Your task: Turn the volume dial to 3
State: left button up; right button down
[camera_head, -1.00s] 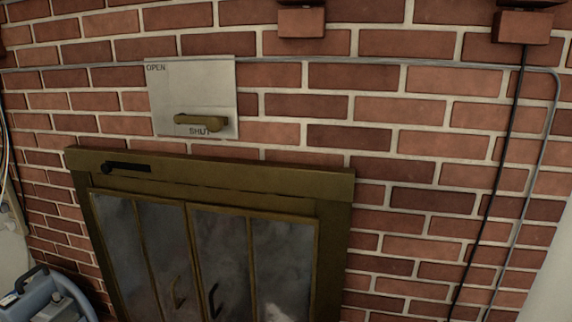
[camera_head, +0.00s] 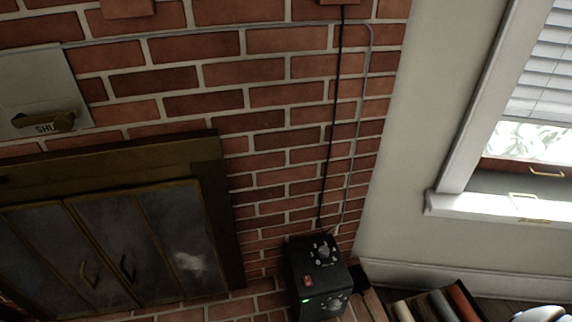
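A black box (camera_head: 306,271) with dials stands on the brick ledge at the lower middle, against the brick wall. Its upper face carries a round dial (camera_head: 323,252) with small white marks around it, too small to read. A red switch (camera_head: 308,281) and a small green light (camera_head: 306,300) show on the box. A second knob (camera_head: 335,304) sits low on its front. I cannot tell which knob is the volume dial or its setting. Neither of my grippers is in view.
The fireplace with glass doors (camera_head: 120,250) is at left, under a metal plate with a lever (camera_head: 48,122) at "SHUT". A cable (camera_head: 331,130) runs down the wall to the box. Several books or rolls (camera_head: 440,306) lie right of it. A window (camera_head: 540,100) is at right.

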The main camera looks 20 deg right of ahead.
aim_at(324, 250)
jog(key=z, duration=1.05)
jog(key=k+j+u, duration=0.2)
jog(key=i, duration=0.05)
